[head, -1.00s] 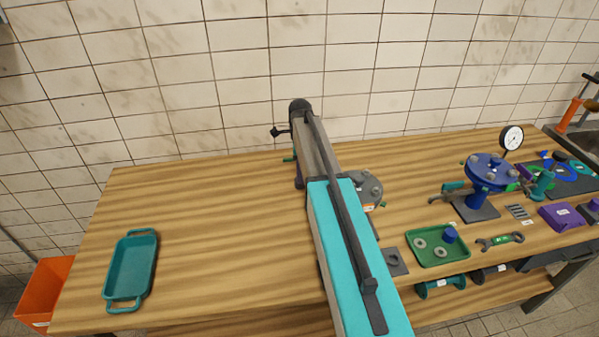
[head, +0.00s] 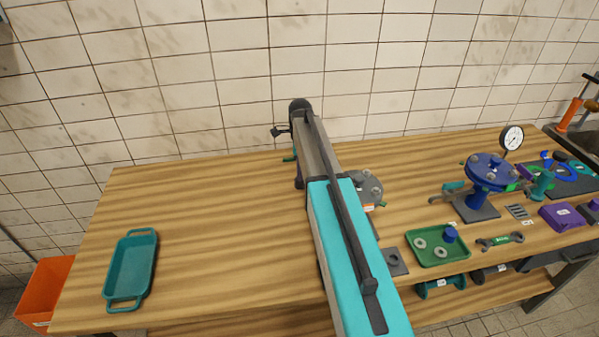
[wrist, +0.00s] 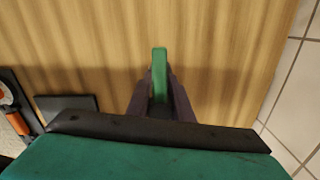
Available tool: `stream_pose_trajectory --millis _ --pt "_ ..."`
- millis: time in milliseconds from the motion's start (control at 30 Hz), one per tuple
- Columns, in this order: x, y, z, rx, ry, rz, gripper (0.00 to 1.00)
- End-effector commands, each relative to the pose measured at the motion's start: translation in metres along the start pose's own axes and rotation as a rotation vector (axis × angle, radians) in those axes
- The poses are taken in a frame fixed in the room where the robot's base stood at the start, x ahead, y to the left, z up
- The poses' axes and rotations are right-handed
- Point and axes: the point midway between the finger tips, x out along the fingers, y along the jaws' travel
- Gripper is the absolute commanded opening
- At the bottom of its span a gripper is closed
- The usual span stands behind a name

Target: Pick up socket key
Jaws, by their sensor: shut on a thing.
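In the wrist view a green bar-shaped piece (wrist: 159,68), which I take to be part of the socket key, sits between the two dark fingers of my gripper (wrist: 160,92). The fingers are shut on it, and its end sticks out past them over the wooden bench. In the head view a small bit of green (head: 289,159) shows beside the far end of my arm. My arm hides most of the gripper and the rest of the key there. I cannot tell whether the key touches the bench.
A teal tray (head: 112,275) lies on the left of the wooden bench (head: 215,215). A green tray (head: 432,262) with rings, a wrench (head: 500,240) and a blue flanged stand (head: 478,200) are on the right. The tiled wall (head: 230,80) rises behind. The bench between teal tray and arm is clear.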

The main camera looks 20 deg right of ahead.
Motion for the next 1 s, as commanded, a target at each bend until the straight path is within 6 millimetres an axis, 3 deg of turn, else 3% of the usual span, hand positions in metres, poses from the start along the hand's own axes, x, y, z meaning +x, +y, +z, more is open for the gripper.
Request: stream_pose_trajectory --millis 367,1000 --pt "-0.016 -0.001 0.000 0.000 0.000 -0.002 0.00" --pt "-0.090 -0.001 0.000 0.001 0.000 -0.001 0.00"
